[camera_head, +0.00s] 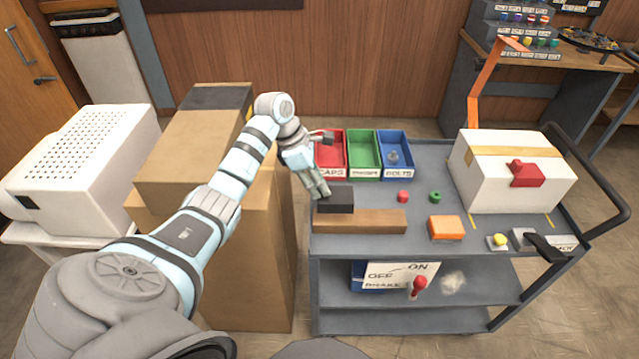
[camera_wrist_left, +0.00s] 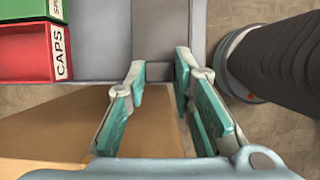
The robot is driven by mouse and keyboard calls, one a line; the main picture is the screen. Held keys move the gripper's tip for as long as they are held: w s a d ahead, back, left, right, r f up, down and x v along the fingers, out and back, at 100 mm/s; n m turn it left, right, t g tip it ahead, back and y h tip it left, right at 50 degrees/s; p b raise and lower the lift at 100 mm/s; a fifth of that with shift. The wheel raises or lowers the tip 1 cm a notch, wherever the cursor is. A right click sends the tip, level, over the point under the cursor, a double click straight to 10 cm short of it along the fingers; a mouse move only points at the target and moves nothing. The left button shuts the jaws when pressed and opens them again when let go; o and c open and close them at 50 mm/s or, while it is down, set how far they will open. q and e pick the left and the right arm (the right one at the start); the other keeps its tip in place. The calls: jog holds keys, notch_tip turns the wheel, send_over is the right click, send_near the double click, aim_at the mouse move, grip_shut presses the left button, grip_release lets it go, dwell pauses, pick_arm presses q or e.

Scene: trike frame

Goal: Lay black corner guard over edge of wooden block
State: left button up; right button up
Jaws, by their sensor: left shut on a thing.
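The black corner guard (camera_head: 335,200) is a dark block-like piece at the left end of the long brown wooden block (camera_head: 372,221) on the grey cart. In the head view it overlaps the block's back edge; I cannot tell whether it rests on the block or hangs just above it. My left gripper (camera_head: 325,194) reaches down from the upper left and is shut on the guard at its left end. My right gripper is out of view.
Red, green and blue bins (camera_head: 363,156) stand behind the block. A red part (camera_head: 403,196), a green part (camera_head: 435,197) and an orange block (camera_head: 445,227) lie to the right. A white box (camera_head: 510,177) stands at the cart's right. Cardboard boxes (camera_head: 235,215) adjoin the cart's left.

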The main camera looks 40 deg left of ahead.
pick_arm(q)
jog(key=shift+d+r, duration=0.1)
jog(key=shift+d, duration=0.05)
jog(key=f+b, duration=0.2)
jog(key=f, duration=0.1)
jog(key=f+b, duration=0.5)
jog(key=f, duration=0.1)
jog(key=shift+s+a+b, duration=0.2)
jog(key=shift+a+b, duration=0.1)
jog(key=shift+b, duration=0.05)
jog(key=o, duration=1)
